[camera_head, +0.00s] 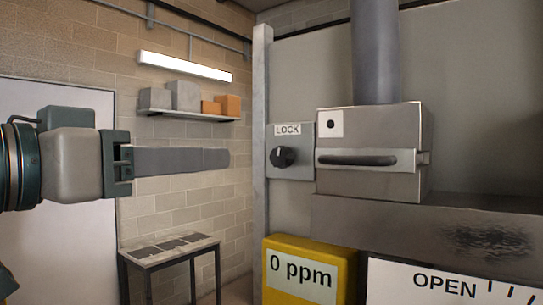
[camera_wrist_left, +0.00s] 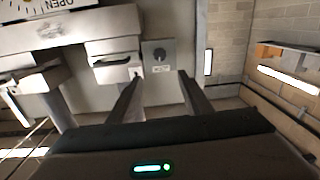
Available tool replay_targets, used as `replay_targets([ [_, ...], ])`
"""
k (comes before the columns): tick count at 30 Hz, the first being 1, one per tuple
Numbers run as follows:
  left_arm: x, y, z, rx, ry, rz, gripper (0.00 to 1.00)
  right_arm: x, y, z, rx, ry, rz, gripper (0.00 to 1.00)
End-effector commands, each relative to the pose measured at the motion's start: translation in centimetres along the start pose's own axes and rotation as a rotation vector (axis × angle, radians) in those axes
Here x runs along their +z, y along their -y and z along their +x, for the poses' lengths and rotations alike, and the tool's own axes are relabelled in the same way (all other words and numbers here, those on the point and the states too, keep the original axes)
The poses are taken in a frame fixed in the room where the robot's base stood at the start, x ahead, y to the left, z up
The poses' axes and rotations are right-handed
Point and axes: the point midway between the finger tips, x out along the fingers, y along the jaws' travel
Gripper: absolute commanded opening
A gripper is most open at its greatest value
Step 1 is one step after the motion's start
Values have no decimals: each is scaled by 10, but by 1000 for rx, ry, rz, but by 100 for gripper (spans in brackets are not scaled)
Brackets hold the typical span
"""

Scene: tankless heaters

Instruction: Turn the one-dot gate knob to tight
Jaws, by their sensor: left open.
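The black gate knob (camera_head: 282,157) sits on a grey plate (camera_head: 290,172) with a LOCK label above it. A white tag with one black dot (camera_head: 331,124) is on the metal gate box (camera_head: 372,182) just right of the plate. The knob also shows in the left wrist view (camera_wrist_left: 158,54), ahead of the finger gap. My left gripper (camera_head: 227,158) points right, its fingertips short of the knob and apart from it. Its two fingers stand apart and empty in the left wrist view (camera_wrist_left: 157,78). My right gripper is not in view.
A slotted handle bar (camera_head: 360,160) crosses the gate box, and a grey pipe (camera_head: 376,50) rises from it. A vertical post (camera_head: 261,100) stands left of the plate. A yellow 0 ppm meter (camera_head: 308,275) and an OPEN dial (camera_head: 440,285) are below.

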Motion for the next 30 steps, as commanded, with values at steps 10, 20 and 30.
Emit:
replay_targets([
  [10,0,0,3,0,1,0,45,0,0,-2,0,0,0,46],
  [20,-2,0,34,2,4,1,45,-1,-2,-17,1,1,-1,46],
  [30,-3,0,94,0,5,0,45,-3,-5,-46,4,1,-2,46],
])
